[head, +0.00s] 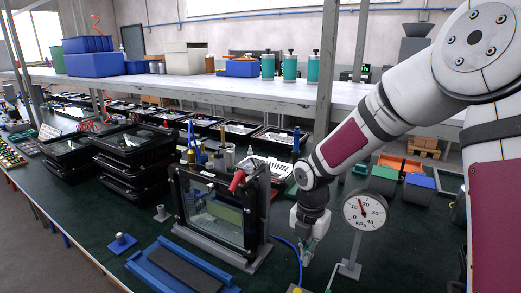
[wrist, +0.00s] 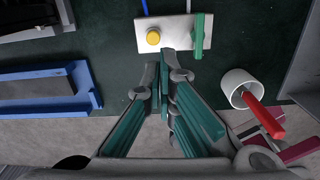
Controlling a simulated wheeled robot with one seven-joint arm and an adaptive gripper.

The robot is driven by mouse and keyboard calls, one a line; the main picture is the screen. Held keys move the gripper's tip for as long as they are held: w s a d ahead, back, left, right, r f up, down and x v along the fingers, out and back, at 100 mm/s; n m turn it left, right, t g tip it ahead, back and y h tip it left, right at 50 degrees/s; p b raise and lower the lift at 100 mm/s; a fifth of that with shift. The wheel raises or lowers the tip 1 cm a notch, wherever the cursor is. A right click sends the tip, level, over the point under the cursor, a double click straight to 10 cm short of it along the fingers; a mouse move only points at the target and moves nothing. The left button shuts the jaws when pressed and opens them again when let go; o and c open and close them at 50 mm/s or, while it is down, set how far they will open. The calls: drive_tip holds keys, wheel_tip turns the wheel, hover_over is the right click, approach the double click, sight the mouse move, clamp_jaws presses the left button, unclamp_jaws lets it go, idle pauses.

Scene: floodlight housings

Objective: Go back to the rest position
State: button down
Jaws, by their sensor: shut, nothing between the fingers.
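My gripper (head: 306,256) hangs down in the head view, between the glass-fronted housing and the gauge, close to the table's front edge. In the wrist view my gripper (wrist: 165,78) has its fingers together with nothing held. The fingertips appear just in front of a pale plate (wrist: 178,36) bearing a yellow button (wrist: 153,38) and a green lever (wrist: 199,36). I cannot tell the height of the fingertips above the table.
A pressure gauge (head: 364,211) on a stand is close right of my gripper. A blue tray (head: 150,268) with a dark pad lies front left. A raised shelf (head: 215,85) spans the back. Coloured bins (head: 384,178) sit behind the gauge.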

drive_tip(key=s+d+r+m+t+h, duration=0.1)
drive_tip(key=s+d+r+m, duration=0.1)
drive_tip(key=s+r+m, duration=0.5)
drive_tip(key=s+d+r+m+t+h, duration=0.1)
drive_tip(key=s+r+m, duration=0.3)
drive_tip(key=r+m, duration=0.4)
drive_tip(key=s+r+m+t+y, duration=0.2)
drive_tip(key=s+r+m, duration=0.4)
drive_tip(key=s+m, duration=0.7)
drive_tip(key=shift+a+t, duration=0.15)
drive_tip(key=shift+t, duration=0.25)
drive_tip(key=shift+r, duration=0.15)
